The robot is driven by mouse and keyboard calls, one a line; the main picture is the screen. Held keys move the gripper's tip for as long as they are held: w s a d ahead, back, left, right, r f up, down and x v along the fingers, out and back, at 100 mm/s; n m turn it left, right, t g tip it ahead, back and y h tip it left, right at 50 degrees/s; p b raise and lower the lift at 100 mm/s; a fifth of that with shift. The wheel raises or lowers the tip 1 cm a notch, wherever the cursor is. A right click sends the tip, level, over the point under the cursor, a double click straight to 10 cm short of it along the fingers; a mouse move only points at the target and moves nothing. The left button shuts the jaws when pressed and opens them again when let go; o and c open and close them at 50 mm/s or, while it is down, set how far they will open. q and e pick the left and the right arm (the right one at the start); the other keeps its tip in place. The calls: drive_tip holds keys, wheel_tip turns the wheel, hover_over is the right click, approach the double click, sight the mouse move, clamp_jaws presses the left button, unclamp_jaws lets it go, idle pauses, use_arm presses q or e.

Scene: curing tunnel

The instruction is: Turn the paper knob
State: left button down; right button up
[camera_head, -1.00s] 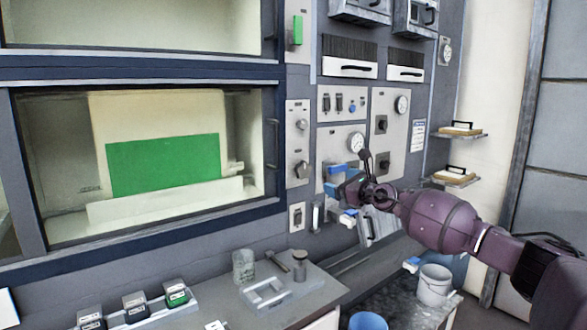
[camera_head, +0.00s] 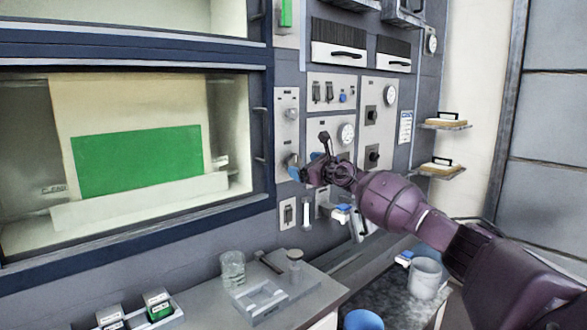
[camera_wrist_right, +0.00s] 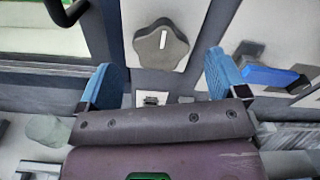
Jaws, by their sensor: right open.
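A dark lobed knob (camera_wrist_right: 162,45) with a white pointer line sits on a pale panel in the right wrist view. The pointer stands nearly upright, leaning slightly. I cannot read a label that names it as the paper knob. My right gripper (camera_wrist_right: 163,68) is open, its blue fingers left and right of the knob, and no contact shows. In the head view the right gripper (camera_head: 304,166) is at the lower part of the narrow control panel (camera_head: 288,120) and largely covers the knob there. My left gripper is not in view.
Another knob (camera_head: 291,114) sits higher on the narrow panel, with a switch (camera_head: 288,213) below. A blue handle (camera_wrist_right: 268,75) is close to the right finger. The oven window (camera_head: 130,150) is at left. A bench (camera_head: 280,300) with a glass jar (camera_head: 232,266) stands below.

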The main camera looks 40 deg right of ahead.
sight(295, 162)
drive_tip(key=w, duration=0.2)
drive_tip(key=w+b, duration=0.1)
drive_tip(key=shift+w+a+f, duration=0.15)
drive_tip(key=shift+f, duration=0.1)
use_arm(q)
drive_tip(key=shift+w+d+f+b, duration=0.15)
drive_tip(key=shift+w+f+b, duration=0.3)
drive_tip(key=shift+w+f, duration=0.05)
use_arm(e)
drive_tip(key=shift+w+r, duration=0.2)
drive_tip(key=shift+w, duration=0.55)
drive_tip(key=c, duration=0.9)
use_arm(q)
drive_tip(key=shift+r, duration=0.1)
use_arm(e)
drive_tip(key=shift+c, duration=0.2)
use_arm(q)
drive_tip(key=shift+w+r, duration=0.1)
use_arm(e)
drive_tip(key=shift+r, duration=0.1)
